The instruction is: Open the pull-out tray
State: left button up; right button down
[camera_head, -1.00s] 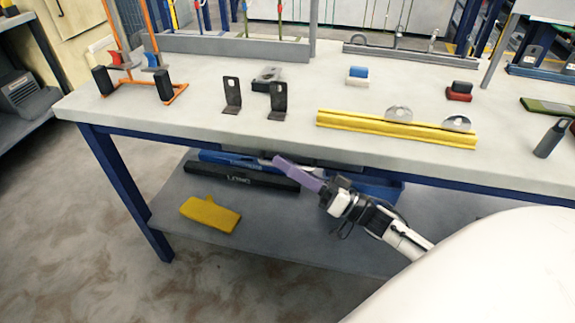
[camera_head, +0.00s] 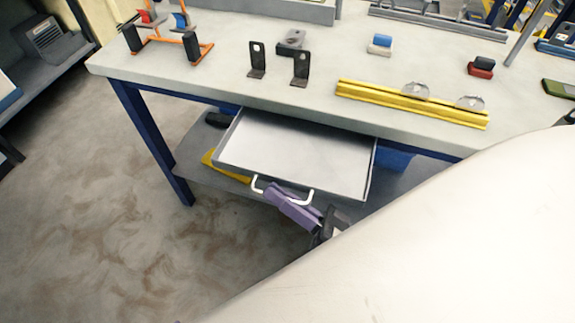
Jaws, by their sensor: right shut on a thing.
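The pull-out tray (camera_head: 290,150) is a shallow, empty grey metal drawer under the workbench top. It stands well out from the bench's front edge. Its white handle (camera_head: 259,185) is on the front face. My right gripper (camera_head: 285,198), with purple fingers, is shut on the handle, and the fingers cover the handle's middle. My white body hides most of the right arm. My left gripper is not clearly in view.
The workbench (camera_head: 215,80) carries two black brackets (camera_head: 257,60), a yellow rail (camera_head: 410,103) and small blocks. A yellow object (camera_head: 212,160) lies on the lower shelf, partly hidden by the tray. Open floor (camera_head: 110,220) lies to the left.

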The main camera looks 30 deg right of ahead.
jog(key=shift+s+a, duration=0.3)
jog(key=c, duration=2.1)
grip_release()
jog(key=b+v, duration=0.1)
jog(key=v, duration=0.9)
jog(key=shift+s+d+f+b, duration=0.1)
jog(key=shift+s+b, duration=0.05)
jog(key=shift+b, duration=0.2)
